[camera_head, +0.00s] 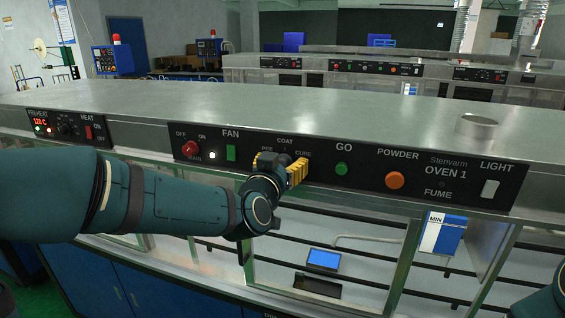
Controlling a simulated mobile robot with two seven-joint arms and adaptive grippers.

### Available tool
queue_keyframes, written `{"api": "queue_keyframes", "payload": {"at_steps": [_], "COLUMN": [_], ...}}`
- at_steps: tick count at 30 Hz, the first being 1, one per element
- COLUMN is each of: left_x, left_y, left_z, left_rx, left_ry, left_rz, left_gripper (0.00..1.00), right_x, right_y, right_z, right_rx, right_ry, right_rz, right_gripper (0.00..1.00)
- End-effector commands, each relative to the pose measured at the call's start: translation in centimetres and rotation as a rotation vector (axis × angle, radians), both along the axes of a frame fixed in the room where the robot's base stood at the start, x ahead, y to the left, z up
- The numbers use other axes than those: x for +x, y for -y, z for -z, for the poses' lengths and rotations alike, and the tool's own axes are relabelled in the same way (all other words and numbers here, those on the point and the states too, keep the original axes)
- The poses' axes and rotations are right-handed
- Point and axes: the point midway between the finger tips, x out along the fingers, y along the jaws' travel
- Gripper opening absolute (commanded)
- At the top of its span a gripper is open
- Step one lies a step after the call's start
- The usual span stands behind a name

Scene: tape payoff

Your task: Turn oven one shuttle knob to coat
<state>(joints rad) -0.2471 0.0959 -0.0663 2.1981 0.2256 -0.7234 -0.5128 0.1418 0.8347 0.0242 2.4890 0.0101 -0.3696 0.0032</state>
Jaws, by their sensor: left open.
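The oven one control panel (443,181) runs along the front of the steel hood. The shuttle knob's label shows PRE, COAT and CURE around the middle of the panel. My left gripper (285,170), with yellow fingers, is in front of this label at the knob's place. Its fingers and wrist hide the knob, so its pointing direction and any contact cannot be made out. The left gripper is open. At the right edge, part of my right arm (545,300) shows; its gripper is out of view.
A white LIGHT switch (490,189) is farther right. Glass-fronted framing lies below the panel.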

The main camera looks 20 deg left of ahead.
Motion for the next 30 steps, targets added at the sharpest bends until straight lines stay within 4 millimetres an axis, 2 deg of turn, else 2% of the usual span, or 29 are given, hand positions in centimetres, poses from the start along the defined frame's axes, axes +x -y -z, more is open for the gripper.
{"api": "queue_keyframes", "payload": {"at_steps": [9,14,15,30], "left_x": [0.18,0.17,0.17,0.18], "left_y": [0.0,0.0,0.0,0.01], "left_z": [0.03,0.02,0.02,-0.07], "left_rx": [0.0,-0.001,-0.001,0.053], "left_ry": [-0.001,-0.001,-0.001,0.003], "left_rz": [0.0,0.0,0.0,0.0], "left_gripper": [0.61,0.04,0.0,0.0], "right_x": [-0.01,-0.01,0.0,-0.01], "right_y": [0.0,0.0,0.0,0.0], "right_z": [-0.02,-0.01,-0.01,-0.13], "right_rx": [0.0,0.0,0.0,0.0], "right_ry": [0.0,0.0,0.0,0.0], "right_rz": [0.0,0.0,0.0,0.0], "right_gripper": [0.47,0.47,0.47,0.47]}}
